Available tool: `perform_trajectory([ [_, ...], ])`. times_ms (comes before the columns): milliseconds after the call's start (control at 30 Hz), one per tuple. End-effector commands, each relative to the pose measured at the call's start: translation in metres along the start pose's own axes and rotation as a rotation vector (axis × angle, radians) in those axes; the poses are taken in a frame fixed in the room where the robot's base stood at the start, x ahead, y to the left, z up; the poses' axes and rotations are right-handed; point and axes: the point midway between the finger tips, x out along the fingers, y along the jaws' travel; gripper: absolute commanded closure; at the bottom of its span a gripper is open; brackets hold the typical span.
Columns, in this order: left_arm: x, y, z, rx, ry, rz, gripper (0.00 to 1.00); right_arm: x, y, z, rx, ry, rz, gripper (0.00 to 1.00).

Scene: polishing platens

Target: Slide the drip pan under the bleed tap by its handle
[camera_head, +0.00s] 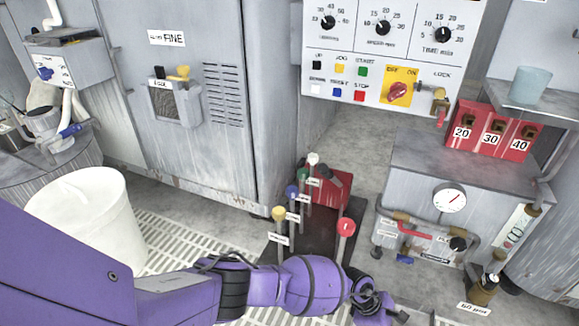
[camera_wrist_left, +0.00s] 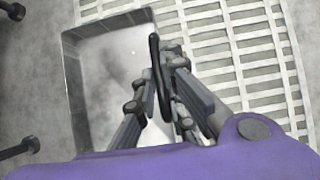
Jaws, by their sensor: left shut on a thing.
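In the left wrist view, the drip pan (camera_wrist_left: 74,82) is a shallow grey rectangular tray with a pale, stained inside, lying on the floor. Its dark upright handle (camera_wrist_left: 155,52) stands between the fingers of my left gripper (camera_wrist_left: 160,75), which is shut on it. In the head view, my left gripper (camera_head: 375,303) is low at the bottom edge, in front of the grey cabinet with the gauge; the pan is not clearly visible there. A brass tap-like fitting (camera_head: 484,288) stands low at that cabinet's right side; I cannot tell whether it is the bleed tap. My right gripper is out of view.
A slatted white floor grate (camera_wrist_left: 245,60) lies right of the pan. Levers with coloured knobs (camera_head: 345,228) rise just behind my left forearm. A white bucket (camera_head: 88,220) stands at left. Pipework with a red handle (camera_head: 416,225) fronts the gauge cabinet (camera_head: 440,165).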

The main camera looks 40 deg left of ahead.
Motion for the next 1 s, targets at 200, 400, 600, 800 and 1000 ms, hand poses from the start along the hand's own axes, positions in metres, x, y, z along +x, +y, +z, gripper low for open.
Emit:
perform_trajectory([
  [200, -0.001, 0.004, 0.004, 0.003, -0.004, 0.004, 1.0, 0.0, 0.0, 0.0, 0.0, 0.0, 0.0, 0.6],
  [400, -0.001, 0.006, 0.004, 0.003, -0.004, 0.004, 1.0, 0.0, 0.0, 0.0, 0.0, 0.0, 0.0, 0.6],
  [600, -0.001, 0.017, 0.004, 0.002, -0.002, 0.006, 1.0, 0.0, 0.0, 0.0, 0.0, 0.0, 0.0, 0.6],
  [800, 0.0, 0.028, 0.005, 0.001, -0.004, 0.005, 1.0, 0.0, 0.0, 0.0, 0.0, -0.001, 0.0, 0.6],
  [1000, 0.0, 0.041, 0.005, 0.001, -0.002, 0.005, 1.0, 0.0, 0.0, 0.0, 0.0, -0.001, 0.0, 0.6],
])
